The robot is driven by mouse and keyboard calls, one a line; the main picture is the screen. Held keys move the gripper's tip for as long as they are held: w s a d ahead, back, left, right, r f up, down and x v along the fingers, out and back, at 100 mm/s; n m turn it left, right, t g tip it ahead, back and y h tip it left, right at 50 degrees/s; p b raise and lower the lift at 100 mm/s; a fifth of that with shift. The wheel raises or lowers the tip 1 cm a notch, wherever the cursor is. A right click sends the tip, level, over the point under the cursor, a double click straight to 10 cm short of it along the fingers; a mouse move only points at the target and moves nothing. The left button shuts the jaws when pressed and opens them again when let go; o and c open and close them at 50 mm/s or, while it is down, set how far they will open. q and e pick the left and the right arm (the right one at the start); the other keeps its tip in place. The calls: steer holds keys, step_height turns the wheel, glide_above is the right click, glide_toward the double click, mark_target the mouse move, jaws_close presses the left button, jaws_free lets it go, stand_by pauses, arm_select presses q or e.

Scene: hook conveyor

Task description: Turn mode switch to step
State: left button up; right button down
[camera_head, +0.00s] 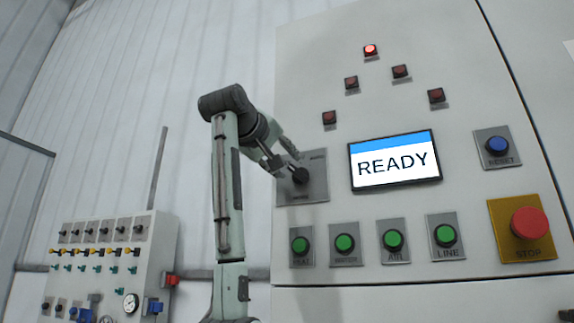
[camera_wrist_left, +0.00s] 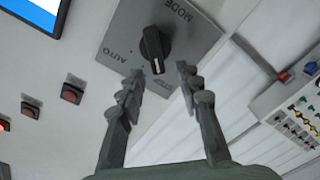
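The mode switch is a black rotary knob (camera_head: 300,176) on a grey square plate (camera_head: 318,188), left of the display on the panel. In the left wrist view the knob (camera_wrist_left: 152,44) shows a white mark at its lower end. The plate carries the words MODE and AUTO, and a fainter label, apparently STEP, near the fingertips. My left gripper (camera_head: 289,165) is at the plate's upper left. In the left wrist view the left gripper (camera_wrist_left: 159,76) is open, fingers apart, with the knob just beyond the gap; contact is not clear. My right gripper is not in view.
The display (camera_head: 395,161) reads READY. Several green buttons, such as the LINE button (camera_head: 445,235), sit below it. The red STOP button (camera_head: 529,223) and blue RESET button (camera_head: 497,145) are at right. A smaller control box (camera_head: 150,255) stands at lower left.

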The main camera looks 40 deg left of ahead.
arm_select(q)
steer(key=v, duration=1)
steer(key=shift+s, duration=0.1)
